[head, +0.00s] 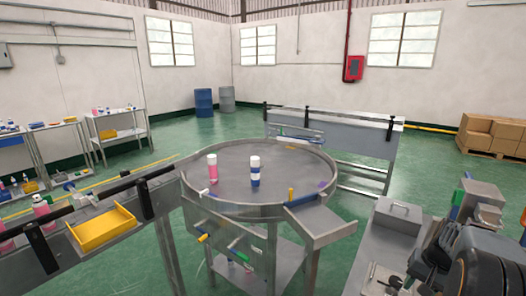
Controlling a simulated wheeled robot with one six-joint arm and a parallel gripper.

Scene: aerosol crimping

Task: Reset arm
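My arm (485,262) shows at the lower right edge, dark and rounded with an orange band. My gripper (428,262) appears as a dark shape at its left end, over the right-hand metal bench. It is small and dark, and I cannot make out whether its fingers are apart or whether anything is between them. The rest of the arm is cut off by the picture edge.
A round metal table (235,180) carries a pink can (212,172) and a blue-and-white can (255,175). A conveyor with a yellow tray (103,228) is at left. The metal bench (398,215) holds equipment near my arm. Green floor is open behind.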

